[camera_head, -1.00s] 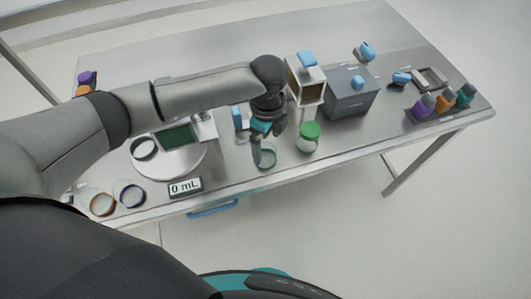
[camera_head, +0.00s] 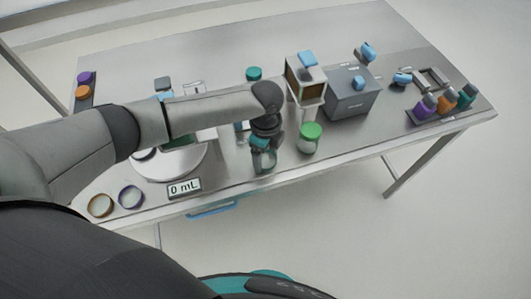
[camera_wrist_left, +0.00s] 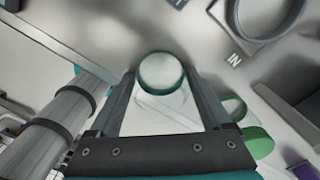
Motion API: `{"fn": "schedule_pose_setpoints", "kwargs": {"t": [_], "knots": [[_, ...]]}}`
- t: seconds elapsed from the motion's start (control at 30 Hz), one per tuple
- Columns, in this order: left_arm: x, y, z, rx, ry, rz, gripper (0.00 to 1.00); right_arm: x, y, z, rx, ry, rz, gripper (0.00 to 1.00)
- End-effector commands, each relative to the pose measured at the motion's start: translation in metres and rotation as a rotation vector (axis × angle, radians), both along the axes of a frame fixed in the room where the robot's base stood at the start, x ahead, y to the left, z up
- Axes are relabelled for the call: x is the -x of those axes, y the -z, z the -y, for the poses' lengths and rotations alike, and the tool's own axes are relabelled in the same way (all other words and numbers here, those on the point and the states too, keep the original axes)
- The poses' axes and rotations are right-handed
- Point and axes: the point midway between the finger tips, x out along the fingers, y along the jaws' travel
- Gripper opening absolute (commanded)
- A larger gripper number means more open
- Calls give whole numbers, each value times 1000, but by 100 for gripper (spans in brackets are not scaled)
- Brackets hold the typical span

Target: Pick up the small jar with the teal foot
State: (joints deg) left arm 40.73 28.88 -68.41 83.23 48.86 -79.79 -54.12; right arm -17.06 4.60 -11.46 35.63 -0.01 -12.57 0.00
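The small clear jar with the teal foot (camera_head: 264,167) stands near the front edge of the table, partly hidden by my left gripper in the head view. My left gripper (camera_head: 263,152) points down at it from above. In the left wrist view the jar (camera_wrist_left: 162,76) shows as a round glass with a teal ring, between the fingertips of my left gripper (camera_wrist_left: 162,85). My right gripper is not in view.
A green-lidded jar (camera_head: 310,138) stands close on the right. A white stand (camera_head: 305,85) and a grey box (camera_head: 352,100) are behind it. A round scale (camera_head: 185,165) and a "0 mL" display (camera_head: 185,187) are on the left. A rack of coloured vials (camera_head: 440,108) stands far right.

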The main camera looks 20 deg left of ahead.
Motion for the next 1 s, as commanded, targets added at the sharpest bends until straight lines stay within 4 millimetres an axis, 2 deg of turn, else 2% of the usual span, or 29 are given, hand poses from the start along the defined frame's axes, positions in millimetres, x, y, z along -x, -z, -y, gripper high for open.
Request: {"fn": "schedule_pose_setpoints", "kwargs": {"t": [0.07, 0.6, 0.87, 1.0], "knots": [[0, 0, 0, 0, 0, 0, 72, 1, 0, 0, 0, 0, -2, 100], [0, -1, 0, 0, 0, 1, 13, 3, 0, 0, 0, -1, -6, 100], [-1, -2, 0, 0, 0, 1, 13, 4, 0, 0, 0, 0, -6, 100], [-1, -11, 0, 1, 0, 2, 13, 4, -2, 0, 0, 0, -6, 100]]}}
